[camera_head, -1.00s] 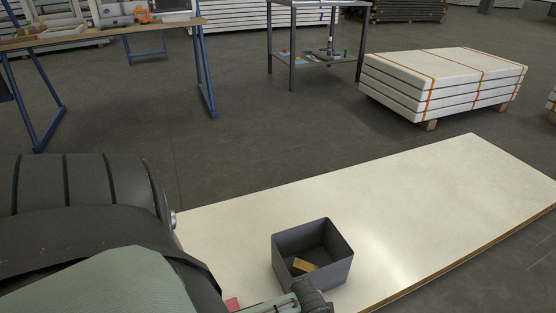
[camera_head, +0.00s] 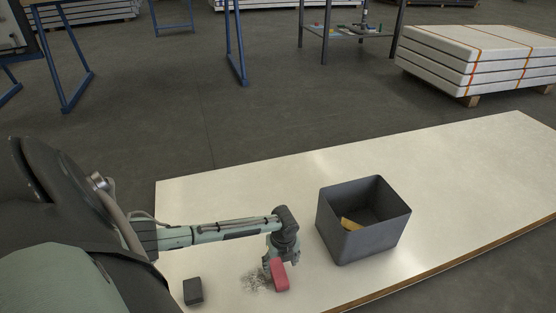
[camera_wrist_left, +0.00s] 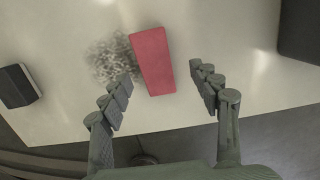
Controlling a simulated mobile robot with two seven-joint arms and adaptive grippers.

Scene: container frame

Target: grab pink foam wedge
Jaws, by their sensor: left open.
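The pink foam wedge (camera_head: 280,275) lies on the pale tabletop (camera_head: 450,170), left of the dark bin. In the left wrist view the wedge (camera_wrist_left: 153,61) shows as a red-pink block ahead of and between the finger lines. My left gripper (camera_head: 269,268) is above and beside the wedge. In the left wrist view its fingers (camera_wrist_left: 162,82) are spread wide, with nothing held between them. I cannot tell the exact height of the fingertips over the table. My right gripper does not show.
A dark grey open bin (camera_head: 362,245) with a yellow piece (camera_head: 350,224) inside stands right of the wedge. A dark block (camera_head: 193,291) lies to the left. A grey wiry tangle (camera_wrist_left: 112,58) lies close to the wedge. The tabletop's right part is clear.

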